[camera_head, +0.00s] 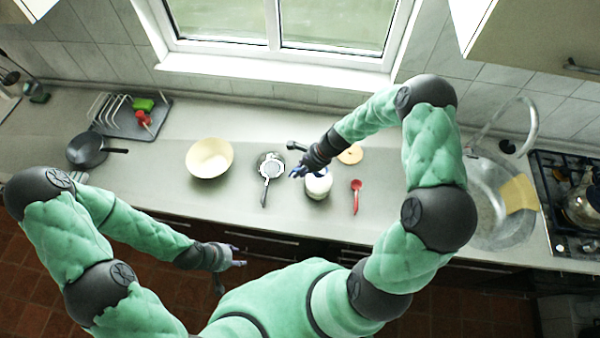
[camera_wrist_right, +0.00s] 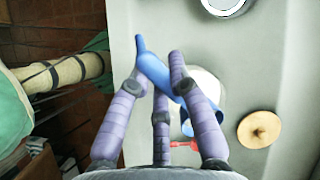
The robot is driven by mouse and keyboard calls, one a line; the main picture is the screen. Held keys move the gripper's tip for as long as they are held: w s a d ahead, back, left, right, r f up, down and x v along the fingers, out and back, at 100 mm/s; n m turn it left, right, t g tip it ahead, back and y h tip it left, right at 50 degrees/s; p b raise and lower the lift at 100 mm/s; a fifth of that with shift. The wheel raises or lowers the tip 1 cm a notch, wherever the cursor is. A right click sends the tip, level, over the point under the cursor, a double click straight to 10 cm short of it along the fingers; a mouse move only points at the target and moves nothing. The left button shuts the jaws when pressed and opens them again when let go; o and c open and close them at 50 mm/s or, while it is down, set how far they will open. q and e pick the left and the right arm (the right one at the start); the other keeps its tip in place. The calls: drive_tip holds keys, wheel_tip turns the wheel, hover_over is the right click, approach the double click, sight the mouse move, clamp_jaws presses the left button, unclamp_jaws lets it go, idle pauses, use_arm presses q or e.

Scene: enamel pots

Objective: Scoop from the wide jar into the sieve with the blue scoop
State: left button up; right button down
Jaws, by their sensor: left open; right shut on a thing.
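My right gripper (camera_head: 303,169) is shut on the blue scoop (camera_wrist_right: 155,69), just above and left of the wide jar (camera_head: 318,187). In the right wrist view the scoop lies slanted between the fingers (camera_wrist_right: 158,75), its lower end overlapping the jar (camera_wrist_right: 207,84). The jar is open with white contents; fingers and scoop partly cover it. Whether the scoop holds anything cannot be told. The sieve (camera_head: 272,168) lies left of the jar, its handle toward the front; part of its rim shows at the top of the wrist view (camera_wrist_right: 226,4). My left gripper (camera_head: 236,259) is open and empty, in front of the counter.
A red scoop (camera_head: 356,190) lies right of the jar. A round cork-coloured lid (camera_head: 352,154) lies behind it. A cream bowl (camera_head: 209,158), a dark pan (camera_head: 87,150) and a dish rack (camera_head: 130,118) stand to the left. The sink (camera_head: 490,229) is at the right.

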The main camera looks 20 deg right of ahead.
drive_tip(key=shift+w+d+f+y+b, duration=0.1)
drive_tip(key=shift+d+f+y+b, duration=0.25)
drive_tip(key=shift+b, duration=0.75)
drive_tip(key=shift+d+f+y+b, duration=0.1)
drive_tip(key=shift+f+y+b, duration=0.4)
drive_tip(key=shift+b, duration=0.6)
wheel_tip(320, 180, down, 8)
drive_tip(key=h+b, duration=0.1)
drive_tip(key=b, duration=0.2)
drive_tip(key=shift+d, duration=0.3)
drive_tip(key=shift+h, duration=0.25)
